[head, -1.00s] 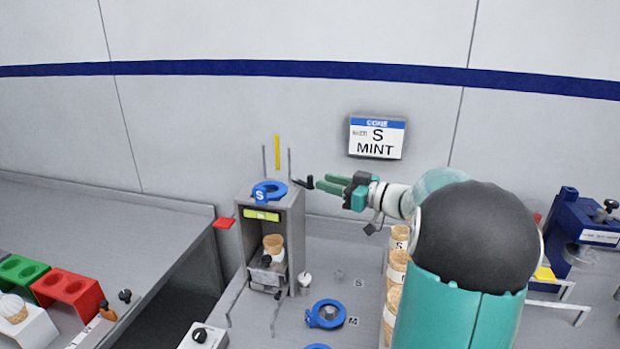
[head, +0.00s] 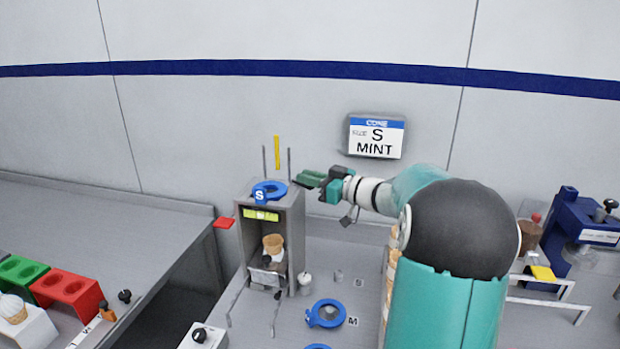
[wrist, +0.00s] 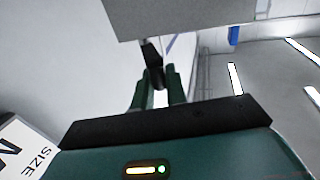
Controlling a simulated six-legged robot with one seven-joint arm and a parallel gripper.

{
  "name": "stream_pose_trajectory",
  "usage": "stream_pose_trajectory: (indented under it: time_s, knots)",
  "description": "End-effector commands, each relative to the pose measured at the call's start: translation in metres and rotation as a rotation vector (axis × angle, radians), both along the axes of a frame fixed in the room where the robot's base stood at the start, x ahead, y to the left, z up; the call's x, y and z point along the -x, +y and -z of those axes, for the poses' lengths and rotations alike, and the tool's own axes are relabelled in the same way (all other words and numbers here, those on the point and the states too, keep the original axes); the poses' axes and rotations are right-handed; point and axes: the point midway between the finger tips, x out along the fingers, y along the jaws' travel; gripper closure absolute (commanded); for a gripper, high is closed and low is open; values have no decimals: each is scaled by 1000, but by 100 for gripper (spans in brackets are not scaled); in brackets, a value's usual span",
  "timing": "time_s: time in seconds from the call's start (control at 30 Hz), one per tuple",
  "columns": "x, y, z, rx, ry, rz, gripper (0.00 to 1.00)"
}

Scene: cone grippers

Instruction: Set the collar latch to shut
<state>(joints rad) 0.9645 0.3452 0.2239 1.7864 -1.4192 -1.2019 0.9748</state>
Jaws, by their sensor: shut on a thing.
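The grey stand (head: 298,225) carries a blue collar (head: 262,198) marked S on its top. A cone (head: 273,246) is upright inside the stand, below the collar. My gripper (head: 308,180) is at the right of the collar, level with the stand's top. In the wrist view, the black collar latch handle (wrist: 151,53) reaches between the two green fingers of my gripper (wrist: 158,80), which is shut on it. In the head view the fingers cover most of the latch, so its exact angle cannot be told.
A wall sign (head: 376,136) reads S MINT. A blue ring (head: 326,314) lies on the counter by an M mark. A red holder (head: 68,288) stands at the left. A blue machine (head: 583,222) stands at the right. Thin posts rise behind the collar.

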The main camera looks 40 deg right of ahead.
Motion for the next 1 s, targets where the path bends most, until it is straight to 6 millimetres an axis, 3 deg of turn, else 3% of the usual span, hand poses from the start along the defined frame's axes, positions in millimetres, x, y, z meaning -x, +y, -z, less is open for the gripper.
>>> stream_pose_trajectory:
  time_s: [0.37, 1.0]
  knots:
    - [1, 5, -1, 1, 0, 82, 100]
    - [-1, 30, 0, 1, 2, 534, 100]
